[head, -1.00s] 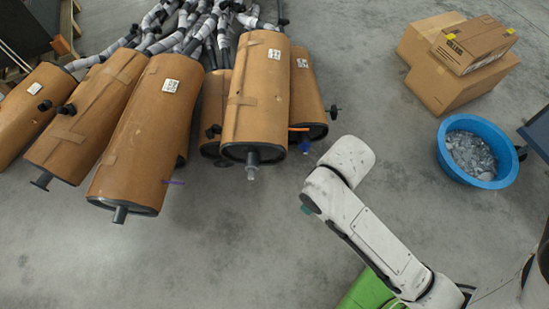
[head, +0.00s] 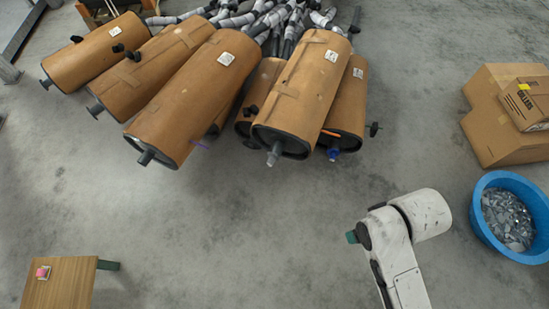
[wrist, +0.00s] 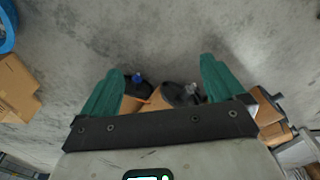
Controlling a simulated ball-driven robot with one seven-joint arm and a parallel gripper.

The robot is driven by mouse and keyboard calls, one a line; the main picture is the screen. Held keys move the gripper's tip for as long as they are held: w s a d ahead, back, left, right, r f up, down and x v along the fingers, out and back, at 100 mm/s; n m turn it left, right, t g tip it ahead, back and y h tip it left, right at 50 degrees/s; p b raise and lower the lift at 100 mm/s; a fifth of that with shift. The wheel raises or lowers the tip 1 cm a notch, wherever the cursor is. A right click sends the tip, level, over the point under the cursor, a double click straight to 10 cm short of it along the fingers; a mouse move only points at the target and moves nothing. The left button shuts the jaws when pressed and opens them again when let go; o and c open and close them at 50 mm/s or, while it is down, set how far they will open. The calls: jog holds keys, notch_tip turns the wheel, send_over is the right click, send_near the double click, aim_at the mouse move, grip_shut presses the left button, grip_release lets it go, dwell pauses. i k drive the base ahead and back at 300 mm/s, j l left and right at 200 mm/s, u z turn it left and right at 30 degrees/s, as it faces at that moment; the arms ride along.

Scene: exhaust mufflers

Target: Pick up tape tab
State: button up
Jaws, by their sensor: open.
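Several brown wrapped mufflers lie on the floor; one (head: 302,85) is right of centre in the head view. A thin orange strip (head: 331,133) and a purple strip (head: 200,145) stick out near muffler ends and look like tape tabs; I cannot tell which one the task means. The orange strip also shows between my fingers in the wrist view (wrist: 147,100), well beyond them. My gripper (wrist: 162,65) has two green fingers spread wide with nothing held. In the head view only a green bit of it (head: 351,237) shows, below and apart from the mufflers.
A blue tub (head: 483,225) of metal scraps and cardboard boxes (head: 490,125) stand at right. A wooden table (head: 60,285) with a small pink item (head: 42,272) is at lower left. Grey floor between is clear.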

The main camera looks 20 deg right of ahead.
aim_at(43, 273)
jog(key=u, duration=1.75)
jog(key=z, duration=2.15)
jog(key=u, duration=2.2)
